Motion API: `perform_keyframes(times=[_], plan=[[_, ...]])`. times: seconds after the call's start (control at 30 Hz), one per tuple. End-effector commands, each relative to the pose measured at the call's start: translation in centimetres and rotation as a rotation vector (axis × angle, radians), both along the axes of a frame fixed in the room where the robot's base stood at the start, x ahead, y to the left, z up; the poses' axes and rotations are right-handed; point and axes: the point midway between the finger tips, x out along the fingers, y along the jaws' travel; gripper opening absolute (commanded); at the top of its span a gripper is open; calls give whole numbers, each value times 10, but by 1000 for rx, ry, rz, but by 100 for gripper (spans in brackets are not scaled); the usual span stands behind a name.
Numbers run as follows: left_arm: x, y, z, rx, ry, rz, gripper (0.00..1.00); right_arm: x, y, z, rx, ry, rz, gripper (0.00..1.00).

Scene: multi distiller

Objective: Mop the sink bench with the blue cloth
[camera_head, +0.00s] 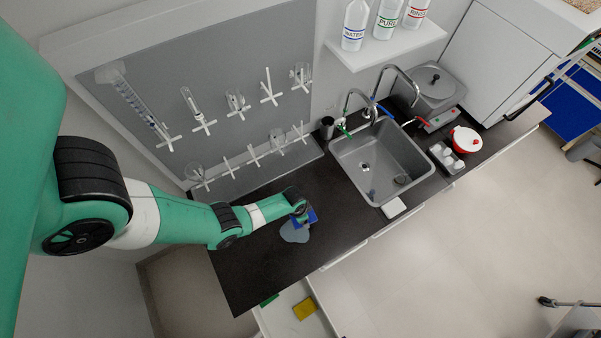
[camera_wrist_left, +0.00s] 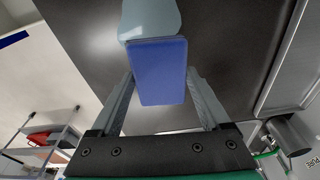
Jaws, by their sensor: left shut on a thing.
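My left gripper (camera_head: 304,217) is over the dark sink bench (camera_head: 255,275), left of the sink. It is shut on the blue cloth (camera_head: 313,214), a flat blue block between its fingers. A pale blue-grey puddle (camera_head: 293,235) lies on the bench just in front of the cloth. In the left wrist view the cloth (camera_wrist_left: 158,72) sits between the two fingers (camera_wrist_left: 160,85), with the puddle (camera_wrist_left: 151,20) right beyond its far edge. I cannot tell whether the cloth touches the bench. My right gripper is in neither view.
The grey sink (camera_head: 382,160) with taps is to the right. A drying rack (camera_head: 215,120) with glassware stands behind the bench. A dark cup (camera_head: 327,127) stands near the sink's back left corner. A yellow sponge (camera_head: 304,309) lies below the bench front. The bench's left part is clear.

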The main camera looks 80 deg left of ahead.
Motion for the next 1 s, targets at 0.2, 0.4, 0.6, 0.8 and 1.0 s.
perform_keyframes(times=[0.2, 0.4, 0.6, 0.8, 1.0], plan=[[2, -10, -5, 5, -8, 104, 26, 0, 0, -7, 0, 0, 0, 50], [2, -10, -7, 4, -8, 109, 26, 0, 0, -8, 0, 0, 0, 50], [1, -9, -18, 4, -8, 110, 26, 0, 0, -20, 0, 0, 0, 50], [1, -9, -33, 4, -8, 111, 26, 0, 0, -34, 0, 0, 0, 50], [0, -8, -47, 3, -8, 113, 26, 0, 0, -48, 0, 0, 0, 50]])
